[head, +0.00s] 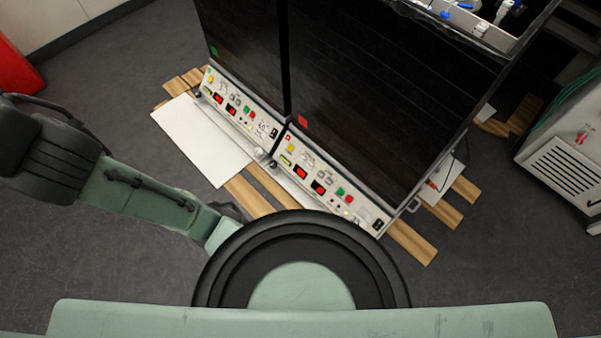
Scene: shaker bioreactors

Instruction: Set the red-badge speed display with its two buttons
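The red badge (303,121) is on the dark front of the right-hand shaker unit, above its white control panel (329,197). This panel has two red-lit displays, a left one (302,172) and a right one (319,187). Their digits and labels are too small to read, so I cannot tell which shows speed. Small buttons sit near the displays, with a green button (340,191) and a red button (350,199) to the right. My arm is at the left, apart from this panel. My gripper is not visible.
A left-hand unit with a green badge (214,50) has a similar panel (240,112). A white board (203,140) and wooden slats (247,196) lie below the panels. A white machine (566,150) stands right. Open grey floor (480,245) lies between.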

